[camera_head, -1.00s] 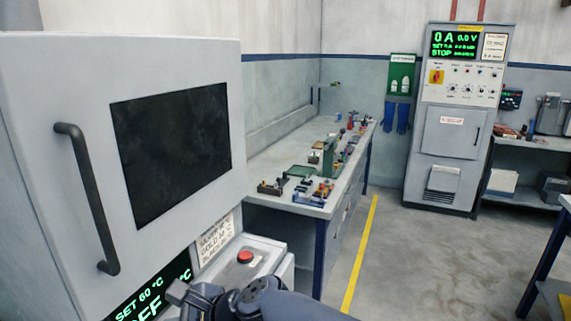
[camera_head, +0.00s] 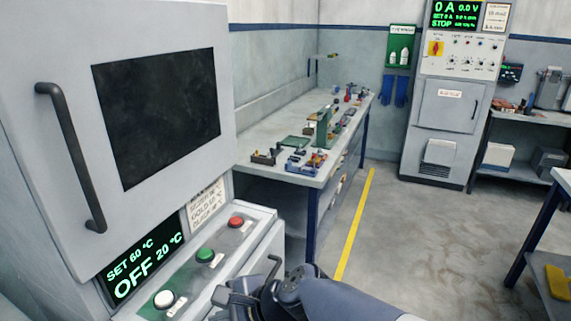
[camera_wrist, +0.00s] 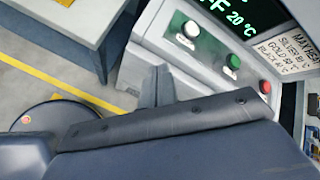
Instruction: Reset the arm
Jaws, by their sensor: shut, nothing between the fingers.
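My gripper shows in the wrist view (camera_wrist: 158,86) as two grey fingers side by side, shut with nothing between them. In the head view my dark wrist and arm come in from the bottom edge, in front of the oven's button panel (camera_head: 222,262); the fingertips are hard to make out there. In the wrist view the fingers lie in front of the panel near its white button (camera_wrist: 191,28). I cannot tell whether they touch it.
The oven (camera_head: 60,50) on the left has a shut door with a black handle (camera_head: 72,157); its display reads SET 60 °C, OFF 20 °C. A workbench (camera_head: 270,125) with small parts and a power cabinet (camera_head: 448,100) stand behind. Floor (camera_head: 420,240) right of the yellow line is clear.

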